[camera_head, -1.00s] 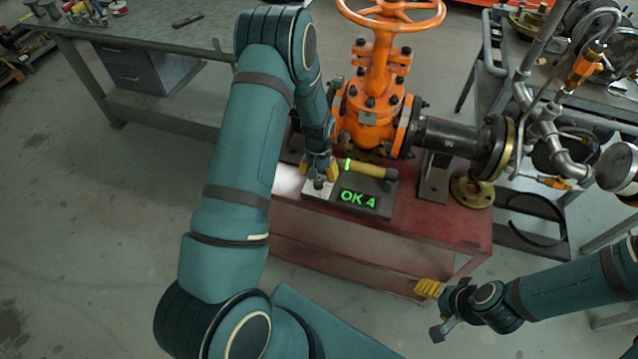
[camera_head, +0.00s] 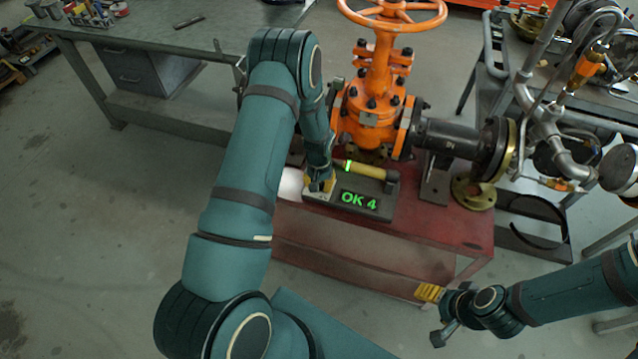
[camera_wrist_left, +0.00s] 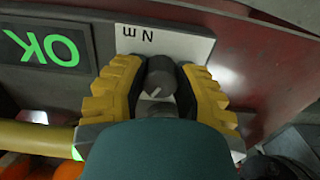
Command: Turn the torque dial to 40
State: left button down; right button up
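The grey torque tester (camera_head: 325,207) sits on the red cart and its green display (camera_head: 358,201) reads "OK 4" in the head view. In the left wrist view, the dark round dial (camera_wrist_left: 160,76) with a small pale mark stands on a white panel (camera_wrist_left: 183,46) lettered "N m". My left gripper (camera_head: 319,185) is over this panel. In the left wrist view its yellow fingers (camera_wrist_left: 160,90) stand apart on either side of the dial, with narrow gaps. The dial's scale is mostly hidden. My right gripper (camera_head: 434,315) is open and empty, in front of the cart.
A yellow tool (camera_head: 365,170) with a green band lies along the tester's back. The orange valve (camera_head: 372,110) and black pipe (camera_head: 450,138) stand close behind. The red cart top (camera_head: 440,225) is clear at the front right.

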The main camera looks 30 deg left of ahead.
pick_arm(q)
jog(key=shift+n, duration=0.3)
jog(key=n+b, duration=0.1)
jog(key=n, duration=0.2)
jog(key=shift+n, duration=2.5)
jog(key=c, duration=0.6)
grip_release()
jog(key=shift+c, duration=0.2)
jog(key=shift+r, duration=0.1)
